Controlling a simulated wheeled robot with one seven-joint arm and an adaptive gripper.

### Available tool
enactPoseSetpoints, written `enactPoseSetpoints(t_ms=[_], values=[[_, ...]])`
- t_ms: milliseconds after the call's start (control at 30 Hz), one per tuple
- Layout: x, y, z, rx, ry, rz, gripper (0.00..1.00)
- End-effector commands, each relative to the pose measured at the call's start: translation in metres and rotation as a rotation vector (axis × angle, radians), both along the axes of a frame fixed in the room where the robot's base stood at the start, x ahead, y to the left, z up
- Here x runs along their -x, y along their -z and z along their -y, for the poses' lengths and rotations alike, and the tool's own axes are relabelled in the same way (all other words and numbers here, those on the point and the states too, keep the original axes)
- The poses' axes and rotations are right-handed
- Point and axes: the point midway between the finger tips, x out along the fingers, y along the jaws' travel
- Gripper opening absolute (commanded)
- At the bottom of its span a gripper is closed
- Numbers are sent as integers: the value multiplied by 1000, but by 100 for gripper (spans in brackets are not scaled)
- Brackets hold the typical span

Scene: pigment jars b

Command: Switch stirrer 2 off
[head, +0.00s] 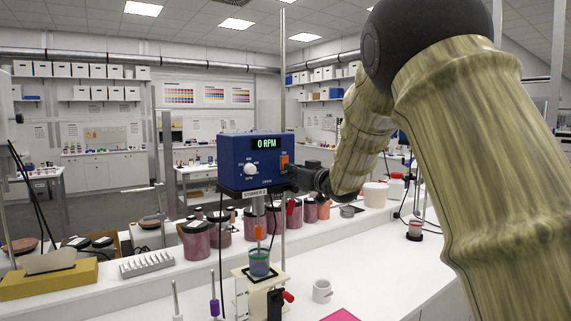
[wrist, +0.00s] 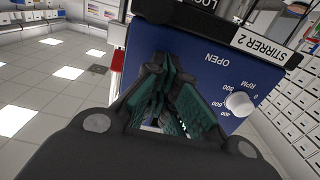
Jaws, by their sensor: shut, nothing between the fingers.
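Stirrer 2 (head: 236,167) is a blue box on an upright rod, labelled STIRRER 2. Its display (head: 266,143) is lit green and reads 0 RPM. A white speed knob (head: 250,169) sits on the front panel, with an orange switch (head: 285,161) at the panel's right. My gripper (head: 288,177) is at the lower right of the box, just under the orange switch. In the wrist view the fingers (wrist: 166,70) are shut and empty before the blue panel (wrist: 210,68), beside the white knob (wrist: 240,104). They hide part of the panel; I cannot tell whether they touch it.
Below the stirrer a beaker (head: 260,262) stands in a cream stand. Several pigment jars (head: 197,241) line the shelf behind. The counter at right front is clear.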

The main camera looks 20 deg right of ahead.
Motion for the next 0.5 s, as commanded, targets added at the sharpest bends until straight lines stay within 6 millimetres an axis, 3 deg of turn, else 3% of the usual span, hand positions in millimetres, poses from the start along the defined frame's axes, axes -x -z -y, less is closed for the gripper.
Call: enactPoseSetpoints(t_ms=[267, 500], values=[[-1, 0, 0, 0, 1, 0, 0], [12, 0, 5, 0, 1, 0, 0]])
